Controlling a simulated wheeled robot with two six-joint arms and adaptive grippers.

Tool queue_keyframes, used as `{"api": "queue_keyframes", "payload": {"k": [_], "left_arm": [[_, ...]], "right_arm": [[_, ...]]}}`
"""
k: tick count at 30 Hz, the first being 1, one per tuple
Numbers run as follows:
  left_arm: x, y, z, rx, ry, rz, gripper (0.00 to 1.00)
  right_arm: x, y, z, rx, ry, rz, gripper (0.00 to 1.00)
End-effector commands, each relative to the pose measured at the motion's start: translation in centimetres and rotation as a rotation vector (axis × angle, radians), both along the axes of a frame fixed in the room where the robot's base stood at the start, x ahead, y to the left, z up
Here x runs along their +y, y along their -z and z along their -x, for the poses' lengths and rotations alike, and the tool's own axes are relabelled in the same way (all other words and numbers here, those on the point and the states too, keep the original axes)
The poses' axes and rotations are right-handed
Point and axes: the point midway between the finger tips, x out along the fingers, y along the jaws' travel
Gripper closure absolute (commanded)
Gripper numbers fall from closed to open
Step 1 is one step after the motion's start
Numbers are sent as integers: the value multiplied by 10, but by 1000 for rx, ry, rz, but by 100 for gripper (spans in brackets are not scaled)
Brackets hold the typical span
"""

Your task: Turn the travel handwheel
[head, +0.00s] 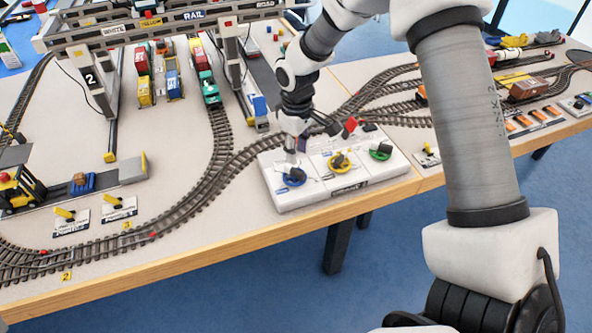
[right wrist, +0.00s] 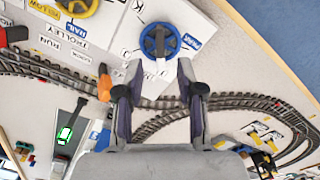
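A white control box (head: 282,202) at the table's front edge carries three handwheels. The blue handwheel (head: 291,178) is on the left, the yellow handwheel (head: 339,162) in the middle and the green handwheel (head: 381,150) on the right. I cannot read which label says travel. My right gripper (head: 292,155) points down just above the blue handwheel. In the right wrist view, its two fingers (right wrist: 158,78) are apart with nothing between them, and the blue handwheel (right wrist: 160,41) lies just beyond the tips. The yellow handwheel (right wrist: 78,5) shows at the top left. My left gripper is not in view.
Curved model track (head: 213,180) runs left of and behind the box. The white gantry crane (head: 92,78) stands at the back left, with coloured wagons (head: 205,82) nearby. A forklift (head: 20,185) stands at the far left. The table's wooden edge (head: 235,237) is close in front.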

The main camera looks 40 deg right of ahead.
Motion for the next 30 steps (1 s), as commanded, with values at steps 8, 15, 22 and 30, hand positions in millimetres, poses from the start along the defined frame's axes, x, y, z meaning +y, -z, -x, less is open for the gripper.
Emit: {"api": "queue_keyframes", "payload": {"k": [8,15,22,30], "left_arm": [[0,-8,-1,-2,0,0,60],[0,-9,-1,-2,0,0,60],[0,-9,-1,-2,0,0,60],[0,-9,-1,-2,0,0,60]], "right_arm": [[0,45,1,3,-1,0,62],[0,70,0,0,-1,1,62],[0,70,0,-1,-1,1,77],[0,70,0,0,-1,0,100]]}}
